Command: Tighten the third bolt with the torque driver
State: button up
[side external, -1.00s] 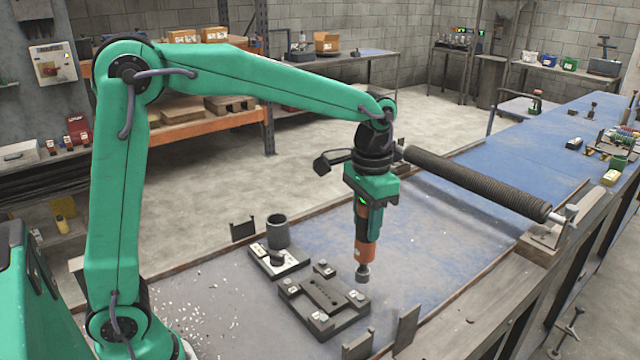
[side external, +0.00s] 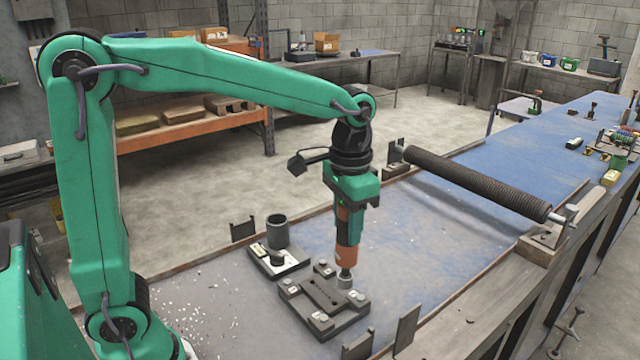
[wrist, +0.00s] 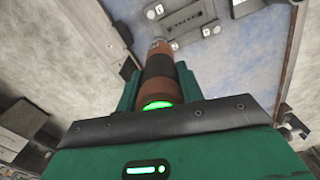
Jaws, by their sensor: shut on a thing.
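My gripper (side external: 352,193) is shut on the torque driver (side external: 347,240), an orange and black tool with a grey socket at its lower end. The driver hangs nearly upright, and it also shows in the wrist view (wrist: 160,78). Its socket (side external: 345,280) is at the right rear corner of the dark bolt plate (side external: 323,298). I cannot tell whether it touches a bolt there. Other bolt heads show at the back corner (side external: 324,268) and front corner (side external: 320,317). The socket hides the bolt under it, if there is one.
A dark tray (side external: 290,266) with a grey cup (side external: 277,231) stands behind the plate to the left. A long ribbed roller (side external: 475,183) spans supports at the right. Upright brackets (side external: 407,328) stand in front.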

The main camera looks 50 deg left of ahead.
jog(key=shift+s+r, duration=0.25)
jog(key=shift+s, duration=1)
jog(key=shift+s+r, duration=0.2)
jog(key=shift+s, duration=1.05)
jog(key=shift+f, duration=0.2)
notch_tip(320, 180, down, 6)
jog(key=shift+f, duration=1)
dwell(3.1)
jog(key=shift+r, duration=0.2)
